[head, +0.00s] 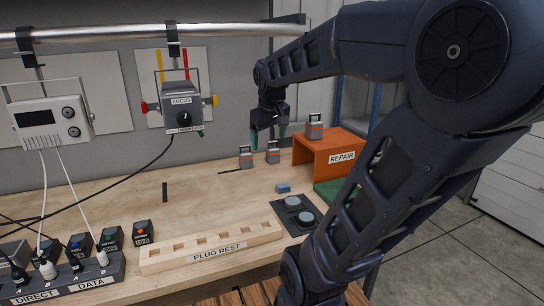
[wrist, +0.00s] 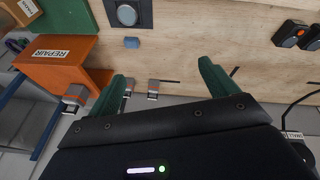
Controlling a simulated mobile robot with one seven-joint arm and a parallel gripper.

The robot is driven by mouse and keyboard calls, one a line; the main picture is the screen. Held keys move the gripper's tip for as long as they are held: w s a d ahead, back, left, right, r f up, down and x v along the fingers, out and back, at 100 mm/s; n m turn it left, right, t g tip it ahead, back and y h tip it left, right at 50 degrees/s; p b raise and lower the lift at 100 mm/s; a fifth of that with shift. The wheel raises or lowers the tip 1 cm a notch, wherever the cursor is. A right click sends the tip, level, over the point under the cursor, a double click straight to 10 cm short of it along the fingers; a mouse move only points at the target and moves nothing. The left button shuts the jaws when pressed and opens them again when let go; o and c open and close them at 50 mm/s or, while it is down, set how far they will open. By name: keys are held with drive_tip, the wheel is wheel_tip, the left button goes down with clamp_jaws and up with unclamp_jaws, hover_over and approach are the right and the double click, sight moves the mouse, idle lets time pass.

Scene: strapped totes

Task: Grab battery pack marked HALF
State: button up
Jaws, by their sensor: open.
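Three small grey packs with an orange band and a top handle are in the head view. One pack (head: 246,157) and a second pack (head: 273,153) stand on the bench near its back edge. A third pack (head: 315,127) stands on the orange REPAIR box (head: 341,157). No marking on them is readable, so I cannot tell which is HALF. My gripper (head: 268,139) is open and empty above the two bench packs, green fingers pointing down. In the wrist view those packs (wrist: 154,89) (wrist: 129,87) show beyond the gripper (wrist: 165,70), apart from the fingers.
A small blue block (head: 283,187) and a dark mat with round pads (head: 298,213) lie in front of the packs. The PLUG REST rail (head: 211,246) and several dark boxes are at front left. A FOCUS box (head: 183,106) hangs from the rail.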

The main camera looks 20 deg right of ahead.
drive_tip(key=w+d+r+n+g+h, duration=0.1)
drive_tip(key=w+d+n, duration=0.1)
drive_tip(key=w, duration=0.6)
drive_tip(key=w+d+r+n, duration=0.1)
drive_tip(key=w+d+n, duration=0.1)
drive_tip(key=w, duration=0.5)
drive_tip(key=n+g+h, duration=0.3)
drive_tip(key=n, duration=0.8)
hover_over(273, 148)
drive_tip(key=a, duration=0.4)
wheel_tip(273, 148, down, 21)
drive_tip(key=shift+x, duration=5.3)
drive_tip(key=shift+w+a, duration=0.1)
drive_tip(key=shift+a, duration=0.1)
drive_tip(key=c, duration=1.7)
drive_tip(key=shift+r, duration=0.1)
